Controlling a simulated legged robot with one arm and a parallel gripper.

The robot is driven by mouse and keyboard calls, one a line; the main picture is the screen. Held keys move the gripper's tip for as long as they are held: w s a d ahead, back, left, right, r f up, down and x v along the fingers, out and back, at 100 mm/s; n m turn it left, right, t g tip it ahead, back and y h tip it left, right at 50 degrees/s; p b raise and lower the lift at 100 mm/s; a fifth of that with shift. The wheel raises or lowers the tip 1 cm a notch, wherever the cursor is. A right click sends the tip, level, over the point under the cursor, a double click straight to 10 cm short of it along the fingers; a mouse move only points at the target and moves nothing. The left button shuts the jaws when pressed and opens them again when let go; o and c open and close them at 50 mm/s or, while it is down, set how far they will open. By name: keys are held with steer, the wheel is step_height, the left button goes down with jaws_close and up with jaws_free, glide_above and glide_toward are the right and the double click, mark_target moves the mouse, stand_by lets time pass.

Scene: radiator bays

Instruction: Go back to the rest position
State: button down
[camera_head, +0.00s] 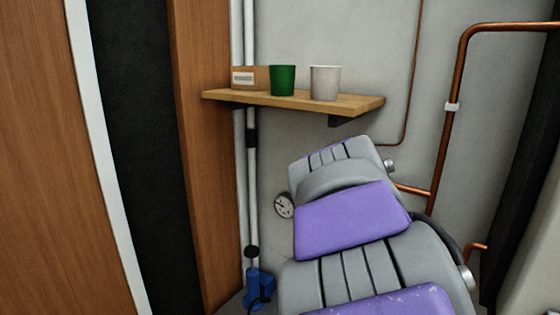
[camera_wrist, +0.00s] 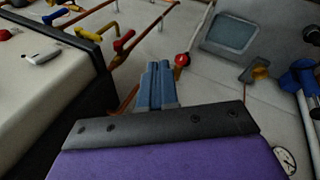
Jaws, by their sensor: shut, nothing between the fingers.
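My gripper (camera_wrist: 159,72) shows in the wrist view as two blue-grey fingers side by side, closed together with no object between them. It points away from the camera, with the grey wall and copper pipes beyond its tips. In the head view, my purple and grey arm fills the lower middle and hides the gripper. The arm is raised in front of the wall, below and to the right of the wooden shelf (camera_head: 350,104).
A green cup (camera_head: 282,80), a white cup (camera_head: 325,82) and a labelled box (camera_head: 250,77) stand on the shelf. A round gauge (camera_head: 284,205) is left of my arm. A copper pipe (camera_head: 447,140) runs at right. A blue fitting (camera_head: 260,287) is low at left.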

steer(key=s+d+f+y+b, duration=0.3)
steer(key=s+f+b, duration=0.1)
steer(key=s+f, duration=0.65)
steer(key=s+a+f+n+g+y+b, duration=0.1)
steer(key=s+a+f+b, duration=0.4)
steer(key=s+f, duration=0.7)
steer(key=shift+s+a+f+n+g+y, duration=0.4)
steer(key=shift+a+f+n+y, duration=0.2)
steer(key=shift+a+f+n, duration=0.65)
steer(key=shift+d+f, duration=0.15)
steer(key=shift+d, duration=0.45)
